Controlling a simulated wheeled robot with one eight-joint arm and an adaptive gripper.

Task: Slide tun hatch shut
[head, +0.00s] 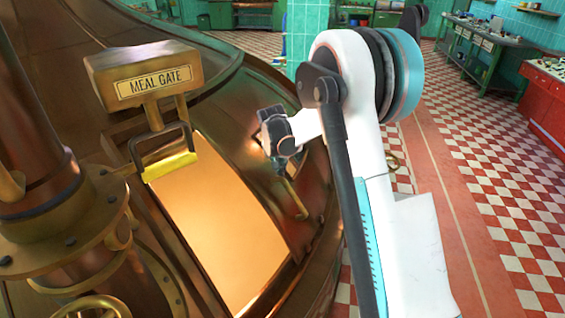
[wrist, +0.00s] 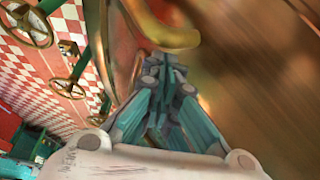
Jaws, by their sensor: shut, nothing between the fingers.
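The copper tun (head: 75,95) fills the left of the head view. Its hatch opening (head: 222,235) glows pale orange below a brass box lettered MEAL GATE (head: 145,84). A yellow bar (head: 170,167) in a dark bracket hangs at the opening's upper end. A brass handle (head: 295,199) lies on the copper right of the opening. In the wrist view my gripper (wrist: 164,62) is shut and empty, its tips close to a curved brass bar (wrist: 168,34). I cannot tell whether they touch it.
A thick copper pipe with a bolted flange (head: 65,235) stands left of the opening, with a brass handwheel (head: 98,306) below. Several valve wheels (wrist: 68,88) show in the wrist view. Red-and-white checked floor (head: 500,200) is clear right of my arm; a red cabinet (head: 550,95) stands farther right.

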